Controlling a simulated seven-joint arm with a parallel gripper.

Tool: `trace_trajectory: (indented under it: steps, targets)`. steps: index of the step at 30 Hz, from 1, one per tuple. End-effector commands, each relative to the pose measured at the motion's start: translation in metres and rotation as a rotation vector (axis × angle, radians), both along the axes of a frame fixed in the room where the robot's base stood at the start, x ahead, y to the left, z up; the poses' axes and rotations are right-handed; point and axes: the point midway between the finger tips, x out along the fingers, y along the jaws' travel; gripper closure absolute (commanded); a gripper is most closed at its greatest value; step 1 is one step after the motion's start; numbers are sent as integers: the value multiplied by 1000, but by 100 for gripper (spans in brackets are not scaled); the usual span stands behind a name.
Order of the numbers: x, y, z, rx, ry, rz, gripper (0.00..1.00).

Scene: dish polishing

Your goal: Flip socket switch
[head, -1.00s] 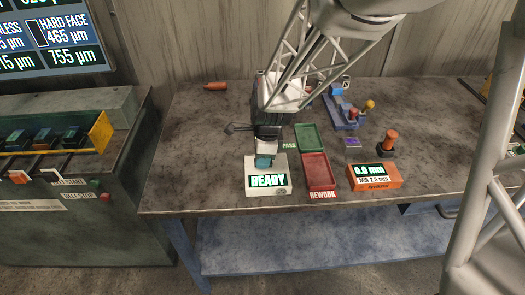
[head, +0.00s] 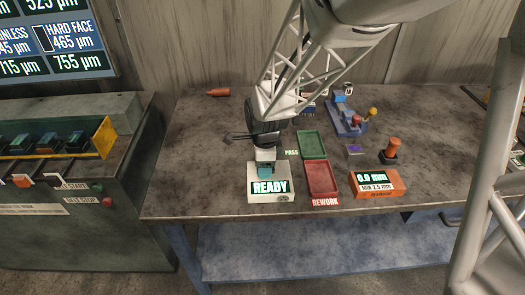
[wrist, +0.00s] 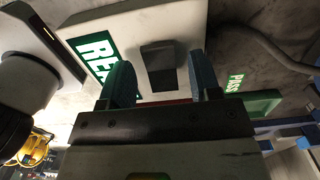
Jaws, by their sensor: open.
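My gripper (head: 264,172) points down over the white box with the green READY display (head: 258,199). In the wrist view its two teal fingers (wrist: 159,68) are apart, with nothing held between them. A dark, blocky piece (wrist: 159,62) on the face of the white box (wrist: 190,20) shows between the fingers. I cannot tell whether it is the socket switch, or whether a finger touches it. In the head view my gripper hides this piece. I cannot pick out a labelled socket switch anywhere.
To the right of the box are a green PASS tray (head: 312,145), a red REWORK tray (head: 322,180) and an orange gauge (head: 388,191). Behind them stand a blue fixture (head: 347,122) and an orange-handled tool (head: 392,150).

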Motion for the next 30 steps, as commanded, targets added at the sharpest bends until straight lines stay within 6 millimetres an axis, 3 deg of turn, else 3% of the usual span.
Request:
trace_trajectory:
  steps: [11, 24, 30]
  targets:
    - [1, 0, 13, 1, -3, 0, 43]
    - [0, -2, 66, 0, -2, 0, 43]
    - [0, -2, 77, 0, 0, 0, 43]
